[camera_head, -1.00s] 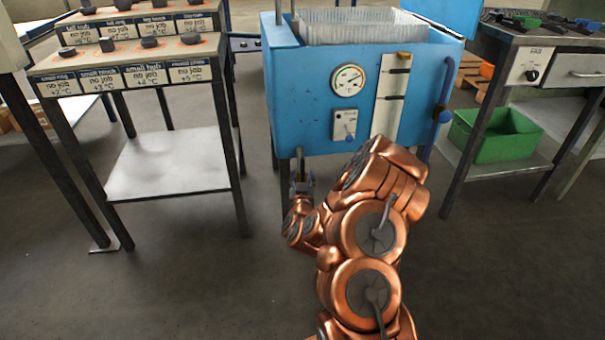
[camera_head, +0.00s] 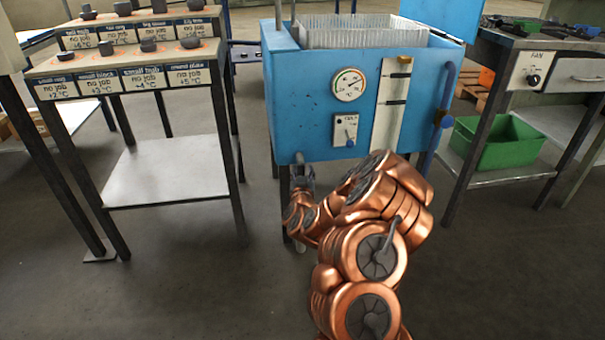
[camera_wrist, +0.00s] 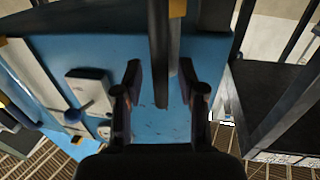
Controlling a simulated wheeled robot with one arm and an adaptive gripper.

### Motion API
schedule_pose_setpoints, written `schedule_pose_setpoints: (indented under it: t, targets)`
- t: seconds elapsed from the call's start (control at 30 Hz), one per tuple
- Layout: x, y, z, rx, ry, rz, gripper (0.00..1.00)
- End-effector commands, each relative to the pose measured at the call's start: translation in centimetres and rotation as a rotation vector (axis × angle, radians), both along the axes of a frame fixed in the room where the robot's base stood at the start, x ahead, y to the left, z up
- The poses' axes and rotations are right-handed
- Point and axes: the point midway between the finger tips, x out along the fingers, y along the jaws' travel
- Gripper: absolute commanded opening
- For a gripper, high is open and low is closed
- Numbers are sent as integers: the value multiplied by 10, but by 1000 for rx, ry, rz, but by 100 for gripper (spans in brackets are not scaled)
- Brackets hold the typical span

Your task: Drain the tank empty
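The blue tank (camera_head: 300,110) stands at centre in the head view, with a round dial (camera_head: 349,84), a small switch panel (camera_head: 345,129) and a pale strip with dark marks (camera_head: 390,105) on its front. My gripper (camera_head: 300,162) is at the tank's lower left front. In the wrist view my gripper (camera_wrist: 160,85) is open. A dark bar (camera_wrist: 159,60) reaches between its fingers, apart from both; I cannot tell what the bar belongs to. The blue tank wall (camera_wrist: 150,125) is behind it.
A labelled bench (camera_head: 130,72) with small dark parts and a lower shelf (camera_head: 165,170) stands left. A workbench with a fan panel (camera_head: 530,72) and a green bin (camera_head: 495,140) stands right. The floor in front is open.

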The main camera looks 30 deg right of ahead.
Motion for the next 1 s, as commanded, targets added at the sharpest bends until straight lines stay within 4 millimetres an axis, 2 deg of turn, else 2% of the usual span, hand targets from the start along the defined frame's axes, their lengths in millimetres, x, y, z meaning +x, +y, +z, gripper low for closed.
schedule_pose_setpoints:
  t: [0.1,0.47,1.0]
  targets:
    - [0,0,0,0,0,0,38]
    - [0,0,0,0,0,0,0]
    - [0,0,0,-1,1,-1,0]
